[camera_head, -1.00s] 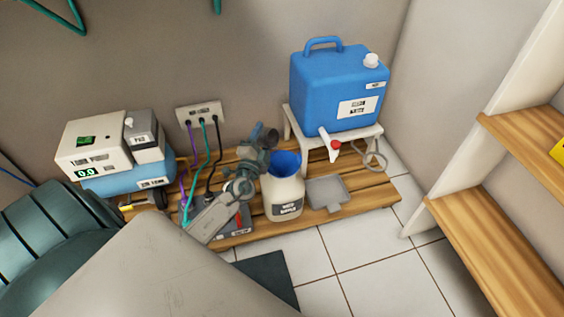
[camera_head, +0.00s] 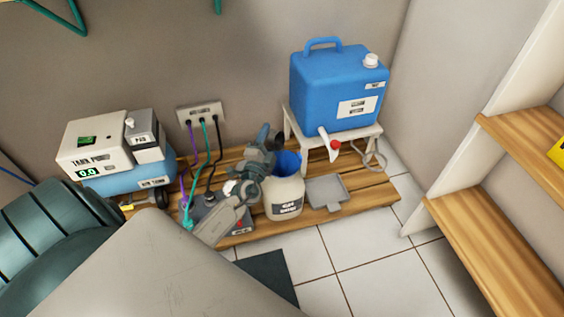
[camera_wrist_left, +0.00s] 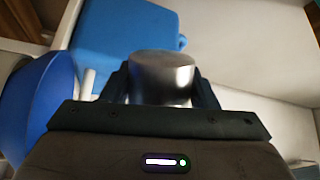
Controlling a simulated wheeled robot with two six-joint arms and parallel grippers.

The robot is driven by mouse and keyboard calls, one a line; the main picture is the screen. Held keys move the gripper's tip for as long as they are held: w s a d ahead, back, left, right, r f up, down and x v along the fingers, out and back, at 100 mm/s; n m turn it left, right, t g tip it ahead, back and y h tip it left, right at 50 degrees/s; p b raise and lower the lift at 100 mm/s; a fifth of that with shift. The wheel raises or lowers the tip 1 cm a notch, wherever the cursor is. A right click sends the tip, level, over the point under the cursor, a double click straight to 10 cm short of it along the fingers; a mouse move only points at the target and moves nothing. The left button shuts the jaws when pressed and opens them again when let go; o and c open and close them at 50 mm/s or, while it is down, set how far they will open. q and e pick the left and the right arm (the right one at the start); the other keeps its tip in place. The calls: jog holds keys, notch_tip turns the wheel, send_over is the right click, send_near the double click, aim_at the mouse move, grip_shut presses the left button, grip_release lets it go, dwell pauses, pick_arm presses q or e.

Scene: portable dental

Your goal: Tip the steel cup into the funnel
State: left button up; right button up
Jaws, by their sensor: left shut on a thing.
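My left gripper (camera_head: 268,141) is shut on the steel cup (camera_wrist_left: 162,78), which shows between the fingers in the left wrist view. In the head view the cup is mostly hidden by the gripper, at the upper left of the funnel. The blue funnel (camera_head: 291,162) sits in the mouth of a cream jug (camera_head: 285,197) with a label. The funnel also shows large at the left of the left wrist view (camera_wrist_left: 38,105). The cup appears beside the funnel, apart from it; its contents cannot be seen. My right gripper is not in view.
A blue canister (camera_head: 335,88) with a tap stands on a white stand (camera_head: 360,135) behind and right of the jug. A grey tray (camera_head: 327,192) lies right of the jug. Cables run from a wall socket (camera_head: 201,113) left of my gripper.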

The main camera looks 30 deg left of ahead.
pick_arm(q)
jog(key=shift+a+r, duration=0.1)
jog(key=shift+a, duration=0.05)
jog(key=shift+a+r+m, duration=0.1)
jog(key=shift+a+m, duration=0.05)
jog(key=shift+m, duration=0.25)
jog(key=shift+a, duration=0.15)
jog(key=shift+a+f, duration=0.15)
jog(key=shift+f, duration=0.05)
jog(key=shift+m, duration=0.3)
jog(key=shift+a+f+m+t+h+b, duration=0.15)
jog(key=shift+m+t+h+b, duration=0.2)
jog(key=shift+b, duration=0.45)
